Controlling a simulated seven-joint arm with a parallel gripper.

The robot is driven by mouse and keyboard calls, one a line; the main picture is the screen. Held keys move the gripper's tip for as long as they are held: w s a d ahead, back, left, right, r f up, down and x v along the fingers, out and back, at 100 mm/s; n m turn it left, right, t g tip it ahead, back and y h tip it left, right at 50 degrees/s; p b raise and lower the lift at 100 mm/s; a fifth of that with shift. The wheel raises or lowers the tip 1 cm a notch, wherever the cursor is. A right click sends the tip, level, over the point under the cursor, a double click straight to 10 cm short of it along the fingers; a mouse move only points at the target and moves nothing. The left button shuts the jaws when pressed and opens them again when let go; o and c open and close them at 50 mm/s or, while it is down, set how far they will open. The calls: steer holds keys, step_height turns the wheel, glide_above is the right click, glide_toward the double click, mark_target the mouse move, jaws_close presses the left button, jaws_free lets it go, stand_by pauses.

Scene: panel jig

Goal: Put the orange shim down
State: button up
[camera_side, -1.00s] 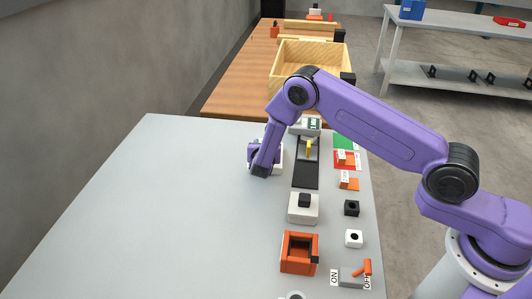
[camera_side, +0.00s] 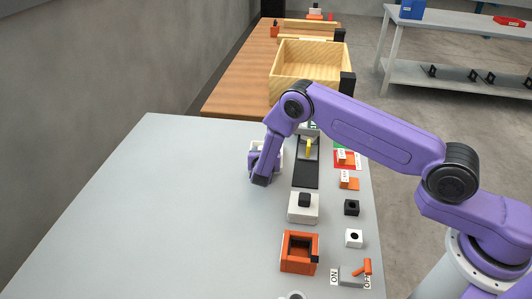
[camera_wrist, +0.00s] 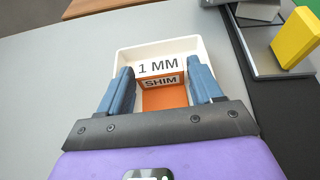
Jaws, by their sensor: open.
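The orange shim (camera_wrist: 165,97) lies in a shallow white tray (camera_wrist: 122,57), with a "1 MM SHIM" label beside it in the wrist view. My gripper (camera_wrist: 159,70) is open, with one blue finger on each side of the shim and label. I cannot tell whether either finger touches the shim. In the side view the gripper (camera_side: 260,177) is low at the near side of the white tray (camera_side: 256,146). The shim in the tray is hidden there by my wrist and fingers.
Right of the tray is a dark strip (camera_side: 305,175) with a yellow part (camera_side: 309,147). Nearer stand a white block with a black top (camera_side: 303,208) and an orange box (camera_side: 284,255). Labelled orange pieces (camera_side: 349,184) lie at the right. The table's left side is clear.

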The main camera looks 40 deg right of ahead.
steer(key=shift+r, duration=0.1)
steer(key=shift+s+a+r, duration=0.15)
steer(key=shift+a, duration=0.05)
steer(key=v, duration=1.1)
steer(key=shift+s+r, duration=0.15)
steer(key=shift+s, duration=0.1)
steer(key=shift+r, duration=0.1)
steer(key=s+d+r+m+g+y, duration=0.1)
steer(key=s+d+r+m+g, duration=0.4)
steer(key=s+r+m, duration=0.55)
steer(key=s+d+r+m+g+y, duration=0.1)
steer(key=s+r+y, duration=0.1)
steer(key=s, duration=0.6)
steer(key=s+d+r+m+g+y, duration=0.2)
steer(key=s+r+y, duration=0.1)
steer(key=s, duration=0.6)
steer(key=s+d+r+m+g+y, duration=0.1)
steer(key=s+r+m+g+y, duration=0.1)
steer(key=s, duration=0.7)
steer(key=shift+s+d+r+y, duration=0.25)
steer(key=shift+d+r+y, duration=0.15)
steer(key=shift+r+y, duration=0.25)
